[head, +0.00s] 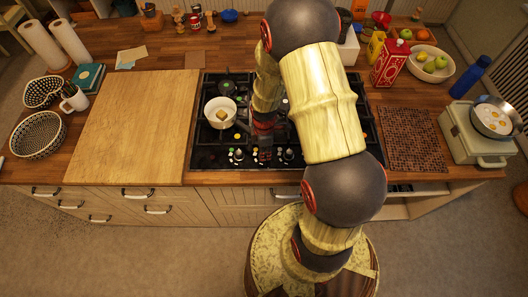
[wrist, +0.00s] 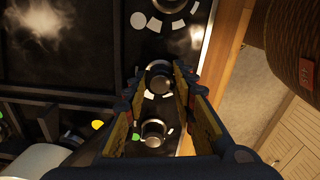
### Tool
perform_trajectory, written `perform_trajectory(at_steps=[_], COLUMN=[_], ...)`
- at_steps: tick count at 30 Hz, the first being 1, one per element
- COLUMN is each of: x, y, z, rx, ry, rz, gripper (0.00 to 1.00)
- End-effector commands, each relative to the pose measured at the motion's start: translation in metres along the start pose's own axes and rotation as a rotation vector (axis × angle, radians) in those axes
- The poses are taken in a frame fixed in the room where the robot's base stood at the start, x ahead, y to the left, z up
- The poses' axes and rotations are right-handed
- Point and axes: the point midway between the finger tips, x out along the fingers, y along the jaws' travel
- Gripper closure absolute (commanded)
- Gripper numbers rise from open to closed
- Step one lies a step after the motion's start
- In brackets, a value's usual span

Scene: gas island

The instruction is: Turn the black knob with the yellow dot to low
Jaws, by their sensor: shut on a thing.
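In the wrist view, my gripper (wrist: 157,72) reaches down over the front strip of the black stove. Its two fingers stand on either side of a black knob with a metallic-looking top (wrist: 159,82), and are shut on it. I cannot make out a yellow dot on this knob or read its setting. A second knob (wrist: 153,131) shows between the fingers farther down the picture, with small coloured dots near it. In the head view, my gripper (head: 264,150) is at the stove's front edge, and the knob it holds is hidden.
Other knobs (head: 238,154) sit along the stove front (head: 205,155). A white pot (head: 220,108) stands on a left burner. A wooden board (head: 130,125) lies to the left, and a brown mat (head: 414,140) lies to the right. My arm covers much of the stove's right side.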

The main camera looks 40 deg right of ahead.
Motion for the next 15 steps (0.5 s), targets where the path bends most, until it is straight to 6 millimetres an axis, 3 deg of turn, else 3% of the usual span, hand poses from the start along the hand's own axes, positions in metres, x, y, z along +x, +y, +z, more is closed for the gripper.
perform_trajectory(at_steps=[15], x=[-0.0006], y=[0.0011], z=[-0.0001], rx=[-0.042], ry=[0.0], rz=[0.002], gripper=[0.99])
